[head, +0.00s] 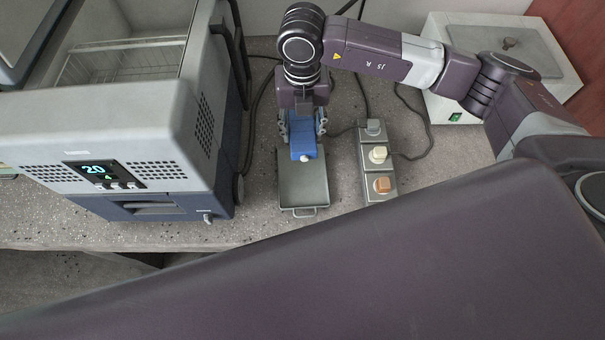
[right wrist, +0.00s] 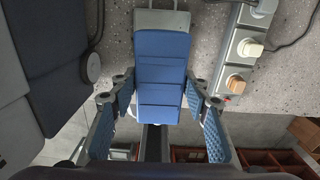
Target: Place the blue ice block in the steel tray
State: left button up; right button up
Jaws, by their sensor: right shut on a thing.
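The blue ice block (head: 304,142) is in my right gripper (head: 303,128), with a finger on either side of it. The steel tray (head: 303,186) lies on the bench, its handle toward the front edge. The block is over the far part of the tray; I cannot tell whether it touches the tray floor. In the right wrist view the blue block (right wrist: 162,75) fills the space between the fingers of my right gripper (right wrist: 160,103), and an end of the tray (right wrist: 162,20) shows beyond it. My left gripper is not in view.
A grey and blue cooler (head: 165,125) with an open top and wire basket stands close left of the tray. A power strip (head: 376,168) with several plugs lies to the right. A white box (head: 500,60) stands back right. Black cables cross the bench.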

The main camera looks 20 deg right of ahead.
jog(key=b, duration=1)
send_over(302, 176)
notch_tip(302, 176, down, 16)
jog(key=shift+w+r, duration=0.1)
jog(key=shift+f+b, duration=1.1)
jog(key=shift+f, duration=0.95)
jog(key=shift+f, duration=0.2)
jog(key=o, duration=1.3)
jog(key=shift+r, duration=0.15)
jog(key=shift+r, duration=0.3)
notch_tip(302, 176, up, 12)
jog(key=shift+d+f+b, duration=0.1)
jog(key=shift+f+b, duration=0.1)
jog(key=shift+b, duration=0.2)
